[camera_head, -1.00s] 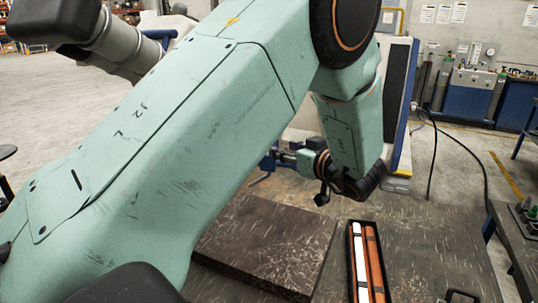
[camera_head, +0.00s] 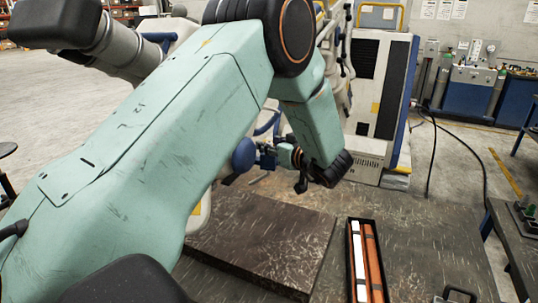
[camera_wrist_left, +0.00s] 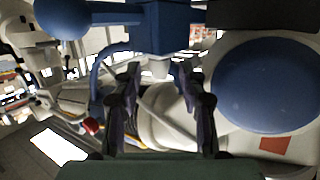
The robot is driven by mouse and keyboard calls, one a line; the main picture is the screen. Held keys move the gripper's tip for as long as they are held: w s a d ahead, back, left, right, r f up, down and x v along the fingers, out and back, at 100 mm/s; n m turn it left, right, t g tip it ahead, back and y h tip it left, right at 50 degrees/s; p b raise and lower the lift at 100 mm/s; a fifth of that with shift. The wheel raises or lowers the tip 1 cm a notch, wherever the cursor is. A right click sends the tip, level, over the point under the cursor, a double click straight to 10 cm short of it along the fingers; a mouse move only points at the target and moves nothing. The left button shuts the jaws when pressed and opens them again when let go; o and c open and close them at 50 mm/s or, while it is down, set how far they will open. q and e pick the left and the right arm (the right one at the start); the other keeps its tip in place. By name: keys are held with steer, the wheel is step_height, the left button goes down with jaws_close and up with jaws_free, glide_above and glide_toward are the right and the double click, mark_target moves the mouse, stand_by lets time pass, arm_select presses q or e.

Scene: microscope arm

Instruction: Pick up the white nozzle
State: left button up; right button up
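A small pale, whitish piece that looks like the nozzle (camera_wrist_left: 160,68) shows in the left wrist view, just below a blue block (camera_wrist_left: 160,28). My left gripper (camera_wrist_left: 159,76) has its two dark fingers apart, one on each side of this piece, with a visible gap to it. In the head view my left gripper (camera_head: 268,160) is small and points left, close to blue parts of a machine beyond the table; the nozzle cannot be made out there. My right gripper is not in view.
A dark open box (camera_head: 351,288) with a white bar (camera_head: 358,262) and an orange bar (camera_head: 374,265) lies on the table, right of a dark brown slab (camera_head: 265,245). A round blue part (camera_wrist_left: 266,84) is close to the right finger. A white cabinet (camera_head: 376,150) stands behind.

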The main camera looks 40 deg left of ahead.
arm_select(q)
jaws_close()
stand_by(0.5)
